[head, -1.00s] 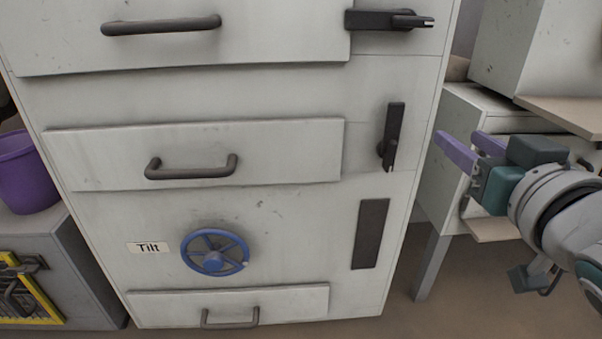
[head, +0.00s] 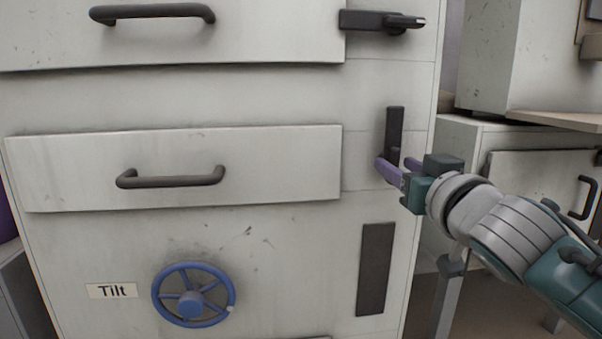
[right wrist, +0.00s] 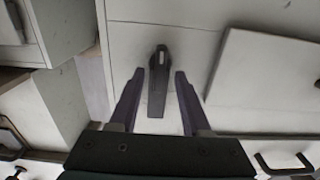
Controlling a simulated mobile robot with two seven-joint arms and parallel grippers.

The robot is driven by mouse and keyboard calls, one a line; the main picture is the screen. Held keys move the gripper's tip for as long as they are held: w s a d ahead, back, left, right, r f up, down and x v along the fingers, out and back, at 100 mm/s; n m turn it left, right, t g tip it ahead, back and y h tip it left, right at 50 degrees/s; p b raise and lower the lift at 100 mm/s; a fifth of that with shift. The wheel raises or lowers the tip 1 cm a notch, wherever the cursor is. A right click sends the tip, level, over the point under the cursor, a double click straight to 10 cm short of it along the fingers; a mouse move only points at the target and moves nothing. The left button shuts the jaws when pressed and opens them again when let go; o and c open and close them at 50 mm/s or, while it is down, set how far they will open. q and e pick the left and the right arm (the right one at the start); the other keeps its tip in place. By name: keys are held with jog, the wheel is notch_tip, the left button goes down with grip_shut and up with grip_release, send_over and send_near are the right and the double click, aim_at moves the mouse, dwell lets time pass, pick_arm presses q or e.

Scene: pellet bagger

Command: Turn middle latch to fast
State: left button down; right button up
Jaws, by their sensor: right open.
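The middle latch (head: 395,128) is a dark, upright bar on the pale cabinet front, right of the middle drawer. In the head view its lower part is partly hidden by my right gripper (head: 399,165). No "fast" marking is legible. My right gripper has purple fingers, which are open at the latch's lower end. In the right wrist view the latch (right wrist: 157,92) shows between the two spread fingers of the right gripper (right wrist: 159,74). I cannot tell whether a finger touches it. My left gripper is not in view.
An upper latch (head: 372,21) lies horizontal above. A middle drawer handle (head: 172,178), a blue wheel (head: 194,295) beside a "Tilt" label (head: 112,291), and a dark upright panel (head: 375,268) are on the same front. A pale cabinet (head: 540,165) stands to the right.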

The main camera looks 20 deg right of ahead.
jog(key=shift+w+d, duration=0.15)
jog(key=shift+w, duration=0.35)
grip_shut()
dwell(0.3)
